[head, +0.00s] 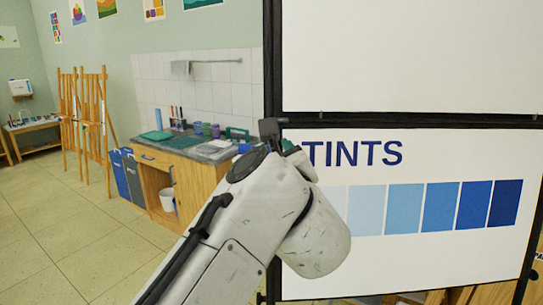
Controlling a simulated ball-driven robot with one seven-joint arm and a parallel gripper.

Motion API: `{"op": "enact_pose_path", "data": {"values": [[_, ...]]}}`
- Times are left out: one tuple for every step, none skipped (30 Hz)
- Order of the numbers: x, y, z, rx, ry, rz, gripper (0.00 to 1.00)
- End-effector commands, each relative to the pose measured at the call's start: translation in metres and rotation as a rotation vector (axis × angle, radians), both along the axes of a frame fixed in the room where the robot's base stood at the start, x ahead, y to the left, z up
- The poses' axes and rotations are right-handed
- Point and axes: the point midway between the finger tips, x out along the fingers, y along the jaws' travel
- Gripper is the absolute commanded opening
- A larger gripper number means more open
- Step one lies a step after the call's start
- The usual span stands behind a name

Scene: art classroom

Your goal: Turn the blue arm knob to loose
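I cannot make out a blue arm knob for certain, nor any loose mark. A small blue patch (244,148) shows just behind the top of my arm, at the counter's right end; it is too small to identify. My white arm fills the lower middle and hides what lies behind it. A dark piece (268,129) sticks up above the arm, and may be part of my gripper. The fingers are not clear, so I cannot tell if they are open or shut, or what they touch.
A black-framed board with a TINTS chart (440,155) stands close on the right. A wooden counter (205,180) with a sink, brushes and cups is behind my arm. Blue and grey bins (128,175) and wooden easels (92,110) stand left. The tiled floor (50,235) at left is clear.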

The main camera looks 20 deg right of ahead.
Motion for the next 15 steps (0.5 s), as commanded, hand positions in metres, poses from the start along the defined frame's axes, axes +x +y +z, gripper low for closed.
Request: {"op": "enact_pose_path", "data": {"values": [[0.0000, 0.0000, -0.0001, 0.000, 0.000, 0.000, 0.61], [-0.0001, 0.0001, -0.0001, 0.000, 0.000, 0.000, 0.61], [-0.0001, 0.0001, 0.0000, 0.000, 0.000, 0.000, 0.61], [-0.0001, 0.0001, 0.0000, 0.000, 0.000, 0.000, 0.61], [-0.0002, 0.0001, 0.0000, 0.000, 0.000, 0.000, 0.58], [-0.0002, 0.0002, 0.0000, 0.000, 0.000, 0.000, 0.54], [-0.0002, 0.0002, 0.0000, 0.000, 0.000, 0.000, 0.51], [-0.0002, 0.0002, 0.0000, 0.000, 0.000, 0.000, 0.48], [-0.0003, 0.0002, 0.0000, 0.000, 0.000, 0.000, 0.45], [-0.0003, 0.0002, 0.0000, 0.000, 0.000, 0.000, 0.42], [-0.0003, 0.0002, 0.0002, 0.000, 0.000, 0.000, 0.39], [-0.0003, 0.0002, 0.0002, 0.000, 0.000, 0.000, 0.35], [-0.0003, 0.0002, 0.0001, 0.000, 0.000, 0.000, 0.32], [-0.0003, 0.0002, 0.0001, 0.000, -0.001, 0.000, 0.29], [-0.0002, 0.0003, 0.0001, 0.000, -0.001, 0.000, 0.25]]}}
